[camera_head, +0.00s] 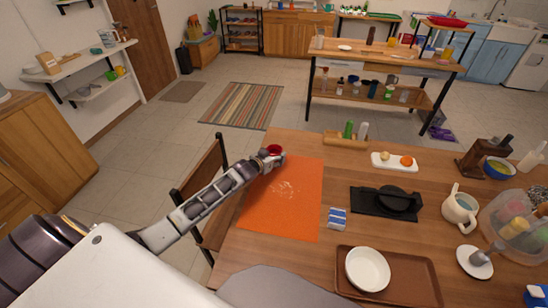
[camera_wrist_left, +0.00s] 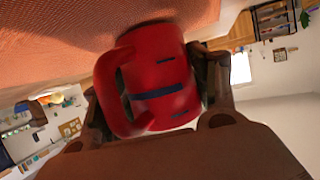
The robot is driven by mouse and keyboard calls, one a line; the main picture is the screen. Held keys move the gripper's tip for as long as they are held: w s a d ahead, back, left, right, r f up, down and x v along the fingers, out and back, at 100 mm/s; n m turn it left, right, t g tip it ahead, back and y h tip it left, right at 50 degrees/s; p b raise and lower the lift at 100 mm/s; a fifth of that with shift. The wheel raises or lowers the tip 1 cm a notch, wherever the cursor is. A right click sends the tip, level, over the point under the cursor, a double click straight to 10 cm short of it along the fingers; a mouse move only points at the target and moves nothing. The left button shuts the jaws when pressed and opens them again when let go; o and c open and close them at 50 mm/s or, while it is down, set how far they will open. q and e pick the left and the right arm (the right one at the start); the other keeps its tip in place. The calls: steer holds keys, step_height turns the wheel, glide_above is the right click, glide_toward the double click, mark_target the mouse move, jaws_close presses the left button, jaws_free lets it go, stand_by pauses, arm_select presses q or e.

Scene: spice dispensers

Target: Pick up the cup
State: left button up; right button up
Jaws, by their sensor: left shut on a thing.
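The cup is red with dark markings and a handle. In the left wrist view the cup (camera_wrist_left: 160,80) fills the middle, its handle towards the left of the picture. My left gripper (camera_wrist_left: 155,95) has a finger on each side of the cup and is shut on it. In the head view the cup (camera_head: 274,150) shows small at the far left corner of the orange mat (camera_head: 300,200), partly hidden by my left gripper (camera_head: 268,158). I cannot tell whether the cup touches the mat. My right gripper is not in view.
A black pan (camera_head: 392,199), a white bowl on a brown tray (camera_head: 420,264), a white plate with fruit (camera_head: 394,161) and a cream jug (camera_head: 459,208) stand on the table to the right. A chair (camera_head: 205,190) is beside the left edge. The mat's middle is clear.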

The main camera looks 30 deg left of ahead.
arm_select(q)
step_height(320, 180, up, 10)
steer(key=shift+f+p, duration=0.15)
steer(key=shift+p, duration=0.25)
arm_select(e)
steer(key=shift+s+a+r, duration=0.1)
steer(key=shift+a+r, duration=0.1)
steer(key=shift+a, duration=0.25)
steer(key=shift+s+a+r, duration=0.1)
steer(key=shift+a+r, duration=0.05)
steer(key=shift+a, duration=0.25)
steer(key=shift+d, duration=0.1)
arm_select(q)
steer(key=shift+s+f, duration=0.1)
steer(key=shift+f, duration=0.15)
